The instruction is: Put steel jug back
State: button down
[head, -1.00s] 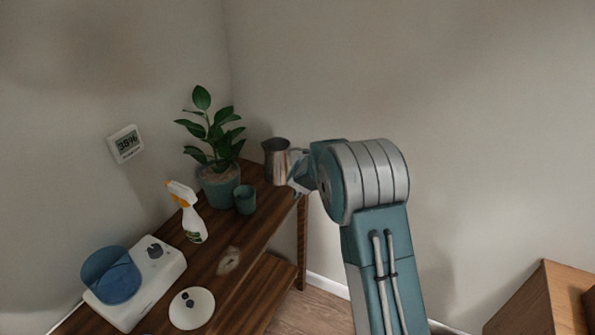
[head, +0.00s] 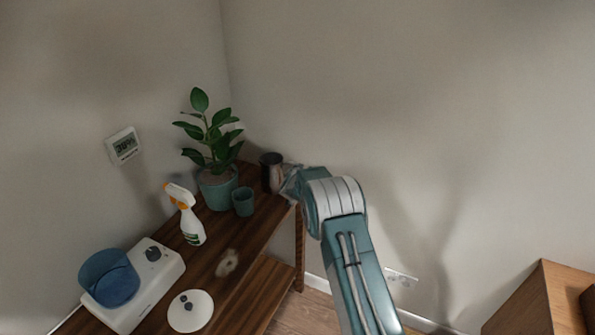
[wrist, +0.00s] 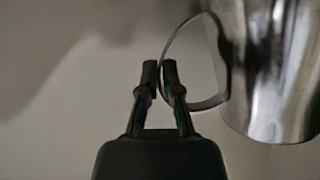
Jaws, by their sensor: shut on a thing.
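The steel jug (head: 270,172) is at the far end of the dark wooden shelf (head: 245,232), right of the potted plant. In the wrist view the jug (wrist: 268,70) fills the right side, with its handle (wrist: 205,103) toward my gripper (wrist: 159,72). My gripper is shut on the handle's left side, the fingertips close together around it. In the head view my gripper (head: 291,180) is at the jug's right side, mostly hidden by my arm. Whether the jug's base touches the shelf top cannot be told.
The potted plant (head: 218,190) and a small green cup (head: 243,201) stand left of the jug. A spray bottle (head: 190,220), a white device with a blue bowl (head: 110,278) and a white lid (head: 190,311) are nearer. Walls meet behind the shelf corner.

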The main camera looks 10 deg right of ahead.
jog(key=c, duration=0.8)
grip_release()
jog(key=s+a+r+n+g+y, duration=0.2)
jog(key=s+r, duration=1)
jog(key=s, duration=0.3)
jog(key=s+a+r+n+g+y, duration=0.1)
jog(key=s+a+r+n+y, duration=0.1)
jog(key=s+r, duration=1.15)
jog(key=s+d+g, duration=0.1)
jog(key=s+g, duration=0.1)
jog(key=s, duration=1.2)
jog(key=s+d+f+n+g, duration=0.1)
jog(key=s+d+g, duration=0.1)
jog(key=s, duration=1.3)
jog(key=shift+d+g+h, duration=0.2)
jog(key=shift+g+h, duration=0.1)
jog(key=shift+h, duration=0.1)
